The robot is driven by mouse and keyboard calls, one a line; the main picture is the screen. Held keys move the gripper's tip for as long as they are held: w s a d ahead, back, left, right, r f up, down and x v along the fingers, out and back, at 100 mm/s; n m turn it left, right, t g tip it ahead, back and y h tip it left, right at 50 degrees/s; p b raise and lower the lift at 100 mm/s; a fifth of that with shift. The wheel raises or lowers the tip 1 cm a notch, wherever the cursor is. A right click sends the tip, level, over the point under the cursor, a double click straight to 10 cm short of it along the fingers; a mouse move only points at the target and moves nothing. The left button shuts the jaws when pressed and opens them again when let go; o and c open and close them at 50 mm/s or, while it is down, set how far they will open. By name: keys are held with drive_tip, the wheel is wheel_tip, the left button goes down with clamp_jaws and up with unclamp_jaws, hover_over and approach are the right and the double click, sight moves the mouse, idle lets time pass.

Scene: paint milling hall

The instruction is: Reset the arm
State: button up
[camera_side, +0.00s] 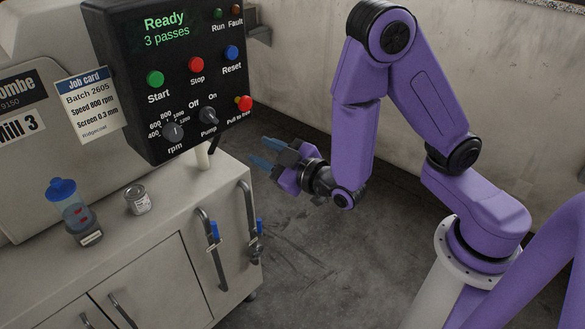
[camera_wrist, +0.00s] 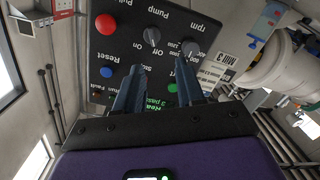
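My gripper (camera_side: 262,152) is at the end of my purple arm, in front of and below the right part of the black control panel (camera_side: 140,55). Its two blue fingers are spread apart with nothing between them. In the wrist view my gripper (camera_wrist: 160,68) points at the panel (camera_wrist: 112,52), which appears upside down there. The fingers cover part of the panel's lettering. The fingers look apart from the panel in the side view. The display (camera_side: 165,28) reads "Ready, 3 passes".
The cabinet (camera_side: 150,240) below bears a blue-lidded jar (camera_side: 70,205) and a small tin (camera_side: 138,199). Blue-handled valves and pipes (camera_side: 212,245) stand out from its front. A job card (camera_side: 90,103) is beside the panel. The floor (camera_side: 320,255) right of the cabinet is clear.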

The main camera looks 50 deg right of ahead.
drive_tip(key=s+a+f+n+g+y, duration=0.1)
drive_tip(key=s+a+n+g+y, duration=0.2)
drive_tip(key=s+g, duration=0.35)
drive_tip(key=s+a+f+g+y, duration=0.1)
drive_tip(key=s+a+g+y, duration=0.25)
drive_tip(key=s+g, duration=0.35)
drive_tip(key=s+d+r+n+g+h, duration=0.1)
drive_tip(key=s+d+r+h, duration=0.1)
drive_tip(key=s+d, duration=0.4)
drive_tip(key=s+d+r+n+g+h, duration=0.2)
drive_tip(key=s+d+h, duration=0.2)
drive_tip(key=s+d, duration=0.2)
drive_tip(key=shift+s+d+n+h, duration=0.15)
drive_tip(key=shift+d+n+h, duration=0.2)
drive_tip(key=shift+d, duration=0.8)
